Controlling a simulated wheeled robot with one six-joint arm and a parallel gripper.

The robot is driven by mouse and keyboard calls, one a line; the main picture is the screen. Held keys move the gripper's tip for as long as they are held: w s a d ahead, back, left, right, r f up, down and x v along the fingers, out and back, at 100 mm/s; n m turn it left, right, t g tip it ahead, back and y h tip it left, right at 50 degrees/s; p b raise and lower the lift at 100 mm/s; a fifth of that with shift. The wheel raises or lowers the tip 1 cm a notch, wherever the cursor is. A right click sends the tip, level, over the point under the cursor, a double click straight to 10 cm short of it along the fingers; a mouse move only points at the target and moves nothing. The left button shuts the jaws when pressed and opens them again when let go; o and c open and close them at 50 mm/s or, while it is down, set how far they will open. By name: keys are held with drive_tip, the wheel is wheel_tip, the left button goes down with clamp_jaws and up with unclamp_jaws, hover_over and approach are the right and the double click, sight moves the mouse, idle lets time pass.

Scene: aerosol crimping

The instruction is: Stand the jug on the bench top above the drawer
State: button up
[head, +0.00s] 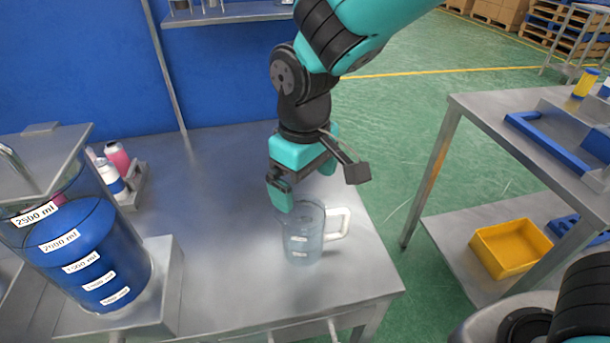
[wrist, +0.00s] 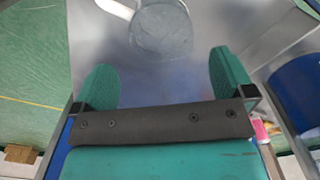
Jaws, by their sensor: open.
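The clear jug (head: 300,243) stands upright on the steel bench top (head: 215,215), near its front right part, with its pale handle (head: 344,222) pointing right. In the wrist view the jug (wrist: 162,30) shows as a round clear shape at the top, beyond the fingertips. My gripper (head: 300,185) is open and empty, just above and behind the jug's rim. In the wrist view its two teal fingers (wrist: 165,78) are wide apart with nothing between them. Handles (head: 332,328) show at the bench's front edge below the jug; the drawer front is mostly out of view.
A large clear vessel with blue contents (head: 85,255) stands left. Pink and white bottles (head: 115,160) sit in a holder behind it. Bare bench lies between vessel and jug. At right, a separate steel table holds a blue tray (head: 555,140); a yellow bin (head: 508,248) is on its lower shelf.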

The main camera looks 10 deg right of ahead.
drive_tip(key=s+d+r+y, duration=0.2)
drive_tip(key=s+d+r, duration=0.1)
drive_tip(key=s, duration=0.4)
drive_tip(key=s+d+r+y, duration=0.2)
drive_tip(key=s+d+r, duration=0.1)
drive_tip(key=s+r, duration=0.3)
drive_tip(key=shift+s, duration=1)
